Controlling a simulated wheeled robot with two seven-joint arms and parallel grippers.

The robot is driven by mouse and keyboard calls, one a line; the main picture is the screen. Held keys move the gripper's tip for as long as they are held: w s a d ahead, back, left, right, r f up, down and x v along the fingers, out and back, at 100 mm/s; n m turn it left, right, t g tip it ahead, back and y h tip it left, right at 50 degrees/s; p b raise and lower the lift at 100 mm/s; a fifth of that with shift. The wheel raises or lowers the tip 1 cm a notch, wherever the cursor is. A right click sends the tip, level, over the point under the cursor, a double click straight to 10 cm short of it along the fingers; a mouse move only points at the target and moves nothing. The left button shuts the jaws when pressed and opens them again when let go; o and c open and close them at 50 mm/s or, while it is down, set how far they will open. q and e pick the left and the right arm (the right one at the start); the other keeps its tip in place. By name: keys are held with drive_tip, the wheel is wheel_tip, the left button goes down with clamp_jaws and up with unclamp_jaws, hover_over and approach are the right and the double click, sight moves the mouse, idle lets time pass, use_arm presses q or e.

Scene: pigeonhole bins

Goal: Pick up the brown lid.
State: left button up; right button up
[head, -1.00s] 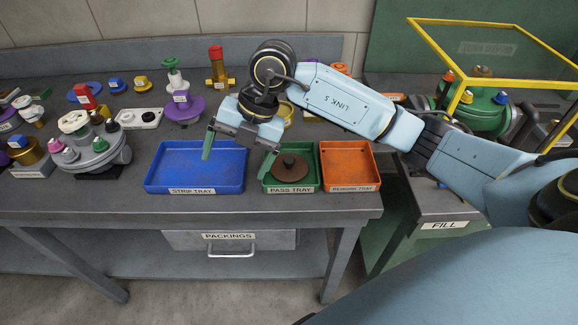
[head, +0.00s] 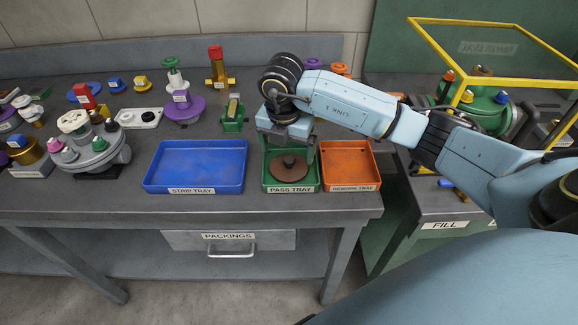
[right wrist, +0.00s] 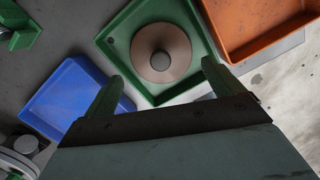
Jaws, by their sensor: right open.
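The brown lid (head: 288,169) is a round disc with a knob on top. It lies in the green pass tray (head: 291,188). The right wrist view shows the lid (right wrist: 150,62) from above, with its grey knob near its centre, inside the green tray (right wrist: 118,27). My right gripper (head: 289,160) is above the pass tray, at its back side. In the right wrist view its green fingers (right wrist: 160,78) are apart and empty, pointing toward the tray, and the lid lies beyond and between them. My left gripper is not in view.
The blue strip tray (head: 196,187) is empty to the left and the orange rework tray (head: 349,183) is empty to the right. A green fixture (head: 232,123) stands behind the strip tray. Several valve parts stand farther left. A yellow frame (head: 480,22) rises at the right.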

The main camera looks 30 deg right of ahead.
sight(289, 159)
drive_tip(key=f, duration=0.4)
drive_tip(key=shift+w+d+f, duration=0.2)
drive_tip(key=shift+d+f, duration=0.1)
drive_tip(key=shift+d, duration=0.1)
drive_tip(key=c, duration=0.8)
